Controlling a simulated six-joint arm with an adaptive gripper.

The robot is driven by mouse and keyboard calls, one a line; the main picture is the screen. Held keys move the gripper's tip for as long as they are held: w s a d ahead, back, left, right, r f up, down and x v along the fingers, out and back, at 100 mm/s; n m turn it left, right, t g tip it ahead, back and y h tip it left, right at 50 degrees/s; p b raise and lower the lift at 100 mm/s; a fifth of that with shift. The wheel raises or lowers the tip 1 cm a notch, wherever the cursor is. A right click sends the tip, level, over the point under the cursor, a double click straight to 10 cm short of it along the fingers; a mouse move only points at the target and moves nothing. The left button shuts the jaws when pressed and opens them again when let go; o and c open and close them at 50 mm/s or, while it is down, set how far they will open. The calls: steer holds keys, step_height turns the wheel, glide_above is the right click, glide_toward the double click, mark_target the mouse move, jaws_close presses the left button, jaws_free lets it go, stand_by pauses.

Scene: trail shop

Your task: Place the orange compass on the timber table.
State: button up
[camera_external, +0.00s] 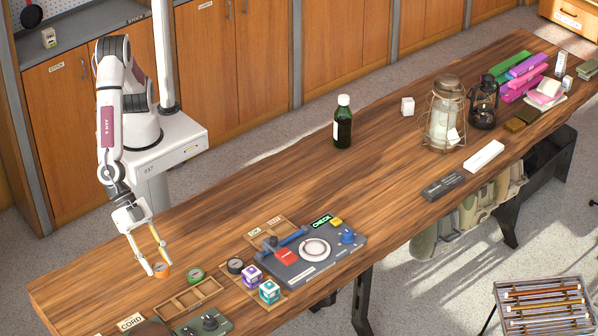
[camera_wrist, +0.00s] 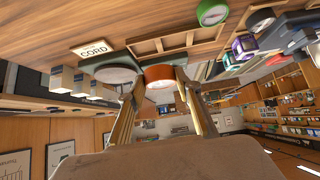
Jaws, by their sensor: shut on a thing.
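The orange compass (camera_external: 163,270) is at the left end of the timber table (camera_external: 250,195) in the external view. My gripper (camera_external: 156,268) reaches down to it with its fingers on either side and is shut on it. The wrist view shows the orange compass (camera_wrist: 158,77) held between the two fingertips, its near side partly covered by them. The compass is at or just above the tabletop; I cannot tell whether it touches the wood.
A green compass (camera_external: 196,275) and a dark one (camera_external: 235,266) lie to the right, near an empty wooden tray (camera_external: 189,299). Purple and teal boxes (camera_external: 269,291) and a grey device panel (camera_external: 314,252) stand beyond. A CORD sign (camera_external: 130,322) is in front. The table behind the compass is bare.

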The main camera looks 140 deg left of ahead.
steer(key=d, duration=0.3)
steer(key=shift+s+r, duration=0.1)
steer(key=shift+r, duration=0.05)
stand_by(0.7)
glide_above(154, 298)
steer(key=shift+f, duration=3.15)
steer(key=shift+f, duration=0.1)
steer(key=shift+f, duration=1.75)
steer(key=shift+f, duration=0.15)
steer(key=o, duration=1.2)
